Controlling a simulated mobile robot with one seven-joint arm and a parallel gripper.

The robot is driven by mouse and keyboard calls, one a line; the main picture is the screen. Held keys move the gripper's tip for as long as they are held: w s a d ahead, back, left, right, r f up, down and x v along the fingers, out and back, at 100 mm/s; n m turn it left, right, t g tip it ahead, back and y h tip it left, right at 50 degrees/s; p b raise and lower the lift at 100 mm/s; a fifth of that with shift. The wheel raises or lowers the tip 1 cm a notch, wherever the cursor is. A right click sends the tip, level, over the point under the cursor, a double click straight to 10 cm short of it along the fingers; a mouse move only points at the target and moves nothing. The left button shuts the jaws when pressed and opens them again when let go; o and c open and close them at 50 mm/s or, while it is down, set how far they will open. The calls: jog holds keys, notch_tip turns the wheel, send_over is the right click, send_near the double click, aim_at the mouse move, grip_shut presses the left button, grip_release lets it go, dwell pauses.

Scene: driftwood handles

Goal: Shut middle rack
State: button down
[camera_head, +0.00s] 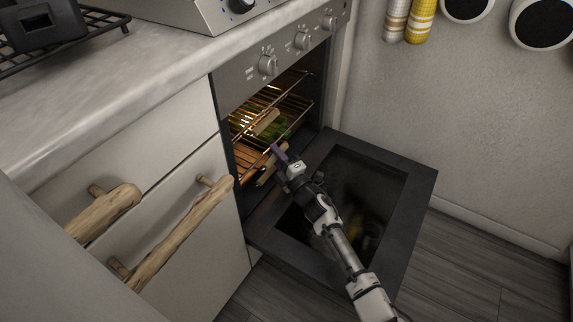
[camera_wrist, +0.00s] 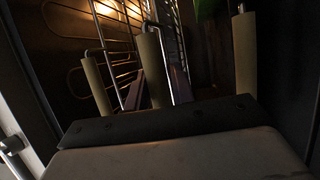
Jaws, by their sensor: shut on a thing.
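The oven (camera_head: 235,88) is open, with its dark door (camera_head: 405,185) folded down. Inside are wire racks (camera_head: 300,100) with pale bar handles. One handle (camera_head: 266,122) shows above my gripper and another (camera_head: 265,177) beside and below it. My gripper (camera_head: 280,153), with purple fingers, reaches over the door to the oven mouth. In the wrist view, three handles stand side by side: a left one (camera_wrist: 92,82), a middle one (camera_wrist: 151,65) and a right one (camera_wrist: 244,52). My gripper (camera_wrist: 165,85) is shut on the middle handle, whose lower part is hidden.
A green item (camera_head: 274,128) lies inside the lit oven. The open door spans the space under my arm. The floor (camera_head: 465,265) at the right is clear.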

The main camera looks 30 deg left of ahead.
aim_at(268, 151)
jog(key=a, duration=0.3)
jog(key=shift+r+b, duration=0.3)
jog(key=shift+b, duration=0.1)
jog(key=shift+w+d, duration=0.1)
jog(key=c, duration=1.4)
grip_release()
jog(key=shift+r, duration=0.1)
jog(key=shift+o, duration=0.5)
jog(key=shift+f, duration=0.2)
